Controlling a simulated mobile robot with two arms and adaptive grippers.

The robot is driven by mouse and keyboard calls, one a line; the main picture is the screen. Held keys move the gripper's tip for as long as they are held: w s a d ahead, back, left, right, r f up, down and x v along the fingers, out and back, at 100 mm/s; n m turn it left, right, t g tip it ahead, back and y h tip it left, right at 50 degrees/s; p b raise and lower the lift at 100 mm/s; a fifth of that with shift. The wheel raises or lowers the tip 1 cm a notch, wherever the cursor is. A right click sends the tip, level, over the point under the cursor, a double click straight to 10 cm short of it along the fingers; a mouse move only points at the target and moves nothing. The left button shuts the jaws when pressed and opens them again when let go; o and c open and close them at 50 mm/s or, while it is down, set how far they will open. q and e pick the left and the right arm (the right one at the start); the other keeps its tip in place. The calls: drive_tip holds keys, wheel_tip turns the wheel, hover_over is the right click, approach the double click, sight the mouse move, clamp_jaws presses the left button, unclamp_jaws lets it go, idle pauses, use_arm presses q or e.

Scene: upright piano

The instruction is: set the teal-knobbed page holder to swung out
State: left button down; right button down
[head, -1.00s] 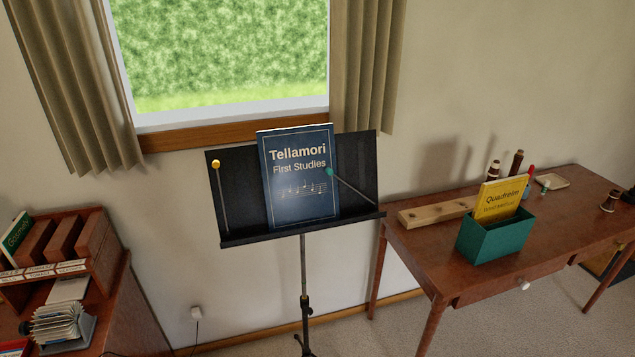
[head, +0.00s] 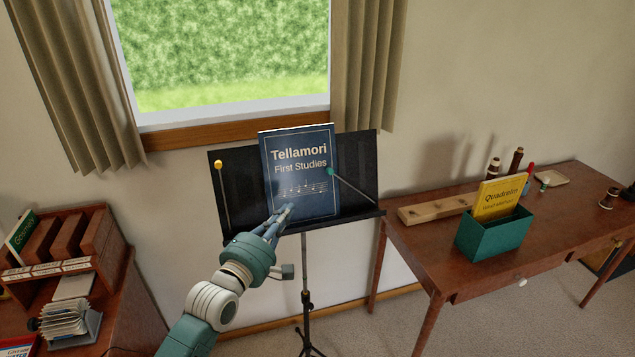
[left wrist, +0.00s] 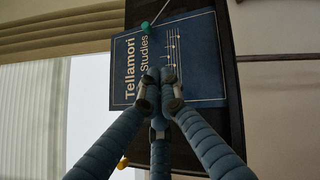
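The teal-knobbed page holder (head: 350,187) slants up and left from the music stand's lower right. Its teal knob (head: 329,171) lies over the right edge of the blue "Tellamori" book (head: 310,155), which stands on the black music stand (head: 358,160). My left gripper (head: 287,209) is in front of the book's lower left part, below and left of the teal knob. Its fingertips are drawn together with nothing between them. In the left wrist view the teal knob (left wrist: 146,27) is beyond the fingertips (left wrist: 160,76), apart from them. My right gripper is not in view.
A yellow-knobbed holder (head: 222,195) stands nearly upright at the stand's left. A desk (head: 420,240) at right carries a teal box (head: 490,240) with a yellow book. A wooden shelf unit (head: 120,270) is at left. A window (head: 220,60) is behind the stand.

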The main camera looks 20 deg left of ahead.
use_arm(q)
drive_tip(key=shift+w, duration=0.1)
drive_tip(key=p, duration=0.3)
approach(326, 172)
drive_tip(key=w+a, duration=0.1)
drive_tip(key=w+a+f, duration=0.1)
drive_tip(key=w, duration=0.1)
drive_tip(key=shift+w+a+f, duration=0.25)
drive_tip(key=shift+a, duration=0.15)
drive_tip(key=shift+w+d+r+p, duration=0.2)
drive_tip(key=shift+w+d+p, duration=0.05)
drive_tip(key=shift+w+d, duration=0.2)
drive_tip(key=shift+w+d+r+p, duration=0.2)
drive_tip(key=shift+w+d, duration=0.1)
drive_tip(key=shift+d, duration=0.15)
drive_tip(key=shift+w+d+r, duration=0.15)
drive_tip(key=shift+w+d, duration=0.3)
drive_tip(key=shift+d, duration=0.15)
drive_tip(key=shift+a, duration=0.1)
